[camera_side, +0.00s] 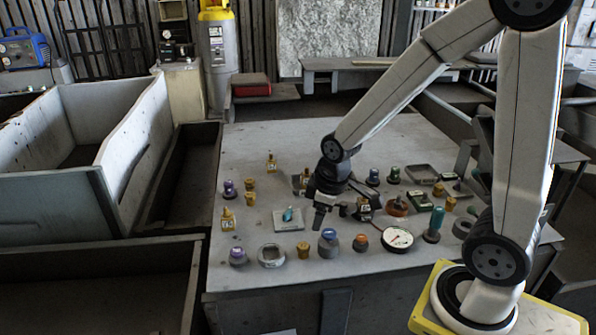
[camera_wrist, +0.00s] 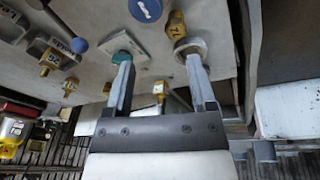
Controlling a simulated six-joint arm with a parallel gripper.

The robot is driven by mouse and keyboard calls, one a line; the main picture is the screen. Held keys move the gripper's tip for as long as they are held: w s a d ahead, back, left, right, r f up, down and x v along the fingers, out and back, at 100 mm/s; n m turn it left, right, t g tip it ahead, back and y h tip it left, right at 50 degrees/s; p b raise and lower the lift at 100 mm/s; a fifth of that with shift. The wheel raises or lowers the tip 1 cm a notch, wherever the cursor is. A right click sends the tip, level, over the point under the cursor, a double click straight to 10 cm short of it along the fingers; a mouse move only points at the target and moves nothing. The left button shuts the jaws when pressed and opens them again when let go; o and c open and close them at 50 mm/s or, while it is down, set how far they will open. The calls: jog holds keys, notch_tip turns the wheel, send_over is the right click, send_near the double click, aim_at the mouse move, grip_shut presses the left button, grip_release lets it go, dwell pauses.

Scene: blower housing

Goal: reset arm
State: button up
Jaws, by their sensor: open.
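My gripper (camera_side: 335,207) hangs over the middle of the grey table (camera_side: 250,150) among many small parts in the side view. In the wrist view my gripper (camera_wrist: 158,78) shows two separated fingers with nothing held between them. A teal part on a pale square plate (camera_side: 288,219) lies left of the gripper in the side view. In the wrist view a similar teal part on a plate (camera_wrist: 122,48) lies by the left fingertip, and a round ring (camera_wrist: 190,48) lies by the right fingertip. Whether the fingers touch anything is unclear.
A round white gauge (camera_side: 397,238) and a blue-topped grey part (camera_side: 328,242) stand near the front edge. A teal cylinder (camera_side: 434,225) stands at the right. Large open bins (camera_side: 100,195) border the table's left. The table's back left is mostly clear.

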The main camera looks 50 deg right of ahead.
jog(key=shift+s+a+f+m, duration=0.2)
jog(key=shift+s+a+m, duration=0.7)
jog(key=shift+s+m, duration=0.2)
jog(key=shift+s+a+f+m, duration=0.15)
jog(key=shift+s+a+m, duration=0.8)
jog(key=shift+m, duration=0.15)
